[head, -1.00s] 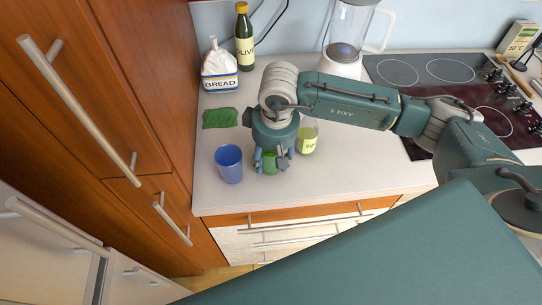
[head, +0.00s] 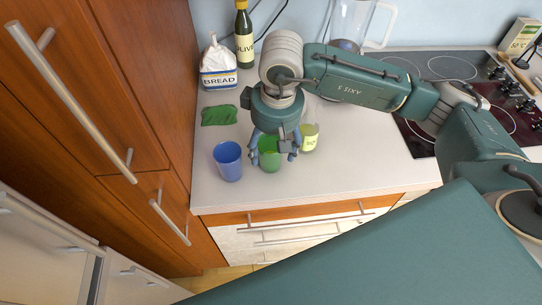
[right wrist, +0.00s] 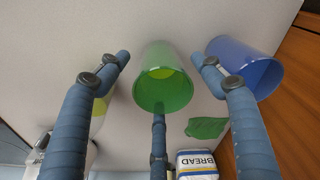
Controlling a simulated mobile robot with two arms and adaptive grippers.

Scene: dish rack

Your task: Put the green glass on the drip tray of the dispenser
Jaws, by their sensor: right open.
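The green glass (head: 268,158) stands on the white counter near its front edge. In the right wrist view the glass (right wrist: 165,94) shows its open rim towards me, between my spread fingers. My right gripper (head: 274,151) is open, pointing down over the glass, with its fingers around the upper part and clear gaps on the sides. In the right wrist view the gripper (right wrist: 159,75) holds nothing. I see no dispenser or drip tray in these views. My left gripper is not in view.
A blue cup (head: 228,166) stands just left of the green glass. A clear container with a yellow-green label (head: 309,136) is close on the right. A green cloth (head: 219,115), bread bag (head: 218,67), olive bottle (head: 243,35), blender (head: 350,20) and stove (head: 450,68) lie behind.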

